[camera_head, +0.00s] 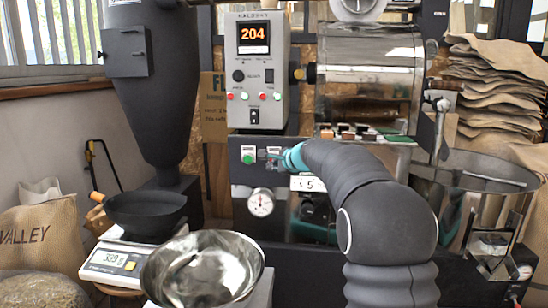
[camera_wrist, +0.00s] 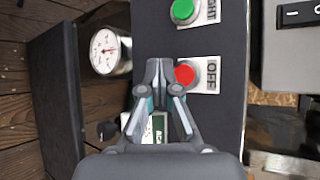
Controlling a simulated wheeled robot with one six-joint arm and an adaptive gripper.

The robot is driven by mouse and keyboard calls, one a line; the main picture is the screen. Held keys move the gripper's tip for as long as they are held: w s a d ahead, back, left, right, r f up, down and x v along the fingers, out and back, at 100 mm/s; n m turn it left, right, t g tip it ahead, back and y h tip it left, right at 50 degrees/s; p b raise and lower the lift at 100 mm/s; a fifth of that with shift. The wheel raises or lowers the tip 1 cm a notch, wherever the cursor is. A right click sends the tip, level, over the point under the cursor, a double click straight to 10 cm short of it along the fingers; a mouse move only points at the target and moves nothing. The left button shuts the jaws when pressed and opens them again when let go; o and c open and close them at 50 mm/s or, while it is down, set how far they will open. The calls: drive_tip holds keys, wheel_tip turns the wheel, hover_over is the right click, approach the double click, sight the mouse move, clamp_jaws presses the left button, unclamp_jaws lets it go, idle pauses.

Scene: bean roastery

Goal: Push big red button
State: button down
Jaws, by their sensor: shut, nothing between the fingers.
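The big red button (camera_wrist: 186,74) sits on the dark front panel beside an "OFF" label in the wrist view. In the head view my gripper hides most or all of it. My gripper (camera_wrist: 160,66) is shut and empty. In the wrist view its fingertips lie just left of the red button and partly overlap its edge. Whether they touch it, I cannot tell. In the head view my gripper (camera_head: 266,153) is at the roaster's front panel, right of a green button (camera_head: 248,158). That green button also shows above the red one in the wrist view (camera_wrist: 183,9).
A dial gauge (camera_head: 260,203) sits below the buttons. A control box (camera_head: 257,75) with a "204" display and smaller red and green buttons stands above. A metal bowl (camera_head: 203,268) and scale (camera_head: 112,264) are at the lower left. A round cooling tray (camera_head: 480,170) is at the right.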

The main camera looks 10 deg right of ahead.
drive_tip(key=shift+w+d+p, duration=0.2)
drive_tip(key=shift+w+p, duration=0.1)
drive_tip(key=shift+w, duration=0.35)
drive_tip(key=shift+w+d+p, duration=0.2)
drive_tip(key=shift+w+p, duration=0.05)
drive_tip(key=shift+w, duration=0.35)
drive_tip(key=shift+w+r, duration=0.1)
drive_tip(key=shift+w, duration=0.05)
idle(0.5)
drive_tip(key=shift+w+d, duration=0.15)
drive_tip(key=shift+w, duration=0.1)
drive_tip(key=shift+w+d+p, duration=0.1)
drive_tip(key=shift+w+p, duration=0.3)
drive_tip(key=shift+p, duration=0.15)
idle(0.6)
drive_tip(key=shift+s, duration=0.1)
drive_tip(key=shift+s+a+b, duration=0.25)
drive_tip(key=shift+s+b, duration=0.4)
drive_tip(key=shift+s, duration=0.05)
drive_tip(key=shift+s+a+b, duration=0.25)
drive_tip(key=shift+s+b, duration=0.25)
drive_tip(key=shift+s, duration=0.3)
drive_tip(key=shift+s+a+b, duration=0.3)
drive_tip(key=shift+s+b, duration=0.2)
drive_tip(key=shift+s, duration=0.3)
drive_tip(key=shift+s+a+b, duration=0.25)
drive_tip(key=shift+s+b, duration=0.25)
drive_tip(key=shift+s, duration=0.3)
